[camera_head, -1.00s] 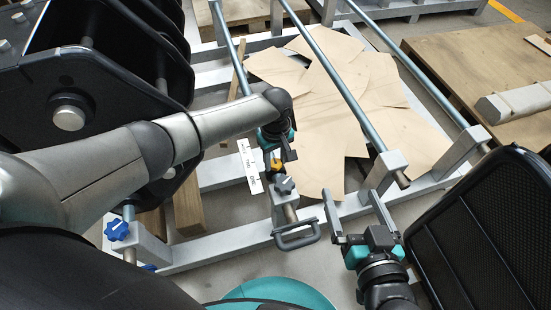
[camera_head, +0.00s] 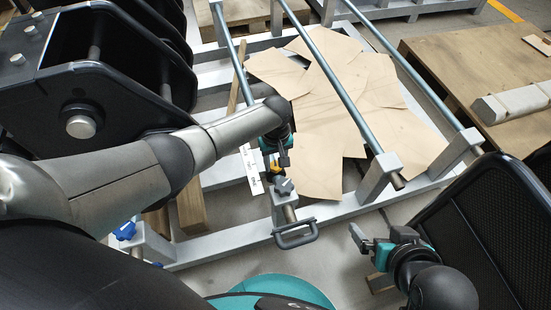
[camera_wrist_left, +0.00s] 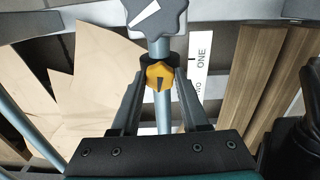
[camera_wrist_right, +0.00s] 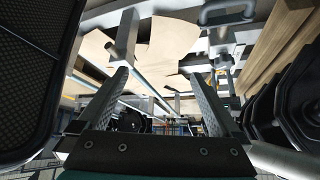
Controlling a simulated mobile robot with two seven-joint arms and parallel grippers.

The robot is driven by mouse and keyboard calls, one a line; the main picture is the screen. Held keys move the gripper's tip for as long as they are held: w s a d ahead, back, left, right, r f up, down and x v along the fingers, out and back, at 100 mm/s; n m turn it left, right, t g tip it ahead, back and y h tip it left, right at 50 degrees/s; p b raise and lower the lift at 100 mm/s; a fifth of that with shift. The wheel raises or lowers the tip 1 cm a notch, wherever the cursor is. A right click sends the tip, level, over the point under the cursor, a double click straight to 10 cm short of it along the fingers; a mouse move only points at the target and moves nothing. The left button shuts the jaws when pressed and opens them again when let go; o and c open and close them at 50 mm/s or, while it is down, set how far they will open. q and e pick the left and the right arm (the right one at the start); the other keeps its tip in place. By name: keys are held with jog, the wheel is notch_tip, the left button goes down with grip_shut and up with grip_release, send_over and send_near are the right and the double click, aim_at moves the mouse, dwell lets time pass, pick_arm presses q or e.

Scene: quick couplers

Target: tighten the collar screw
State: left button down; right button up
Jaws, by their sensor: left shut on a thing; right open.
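The collar screw has an orange head (camera_wrist_left: 160,76) with a dark mark on it, seated on a black collar (camera_wrist_left: 157,60) around a grey rod. My left gripper (camera_wrist_left: 160,82) has one finger on either side of this head and is shut on it. In the head view the left gripper (camera_head: 277,160) partly hides the orange head (camera_head: 275,168). A grey star knob (camera_wrist_left: 157,17) with a white pointer mark sits just beyond the collar. My right gripper (camera_head: 358,239) is open and empty, right of the frame's handle; its spread fingers also show in the right wrist view (camera_wrist_right: 160,75).
A white label (camera_head: 251,170) with lettering lies beside the collar. A grey handle (camera_head: 297,236) sticks out from the metal frame (camera_head: 220,250). A blue knob (camera_head: 125,230) is at lower left. Tan sheets (camera_head: 325,120) lie under the rods. A dark mesh panel (camera_head: 490,230) stands at right.

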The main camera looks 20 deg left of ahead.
pick_arm(q)
jog(key=shift+s+m+p, duration=0.1)
jog(key=shift+m+p, duration=0.4)
jog(key=shift+p, duration=0.05)
jog(key=shift+m+p, duration=0.4)
jog(key=shift+m, duration=0.9)
jog(key=shift+m+p, duration=0.4)
jog(key=shift+m, duration=0.5)
jog(key=m, duration=0.4)
jog(key=shift+m, duration=0.3)
jog(key=m, duration=0.3)
jog(key=shift+m, duration=1.2)
jog(key=m, duration=0.2)
jog(key=shift+m, duration=2.3)
pick_arm(e)
jog(key=shift+s+d+f+g+h, duration=0.2)
jog(key=shift+s+d+f+g, duration=0.25)
jog(key=shift+f, duration=0.15)
jog(key=shift+s+d+f+g+h, duration=0.2)
jog(key=shift+s+d+f+g, duration=0.25)
jog(key=shift+f, duration=0.2)
jog(key=shift+s+d+f+g+h, duration=0.2)
jog(key=shift+s+d+f+g, duration=0.15)
jog(key=shift+s+f+g, duration=0.2)
jog(key=shift+w, duration=0.1)
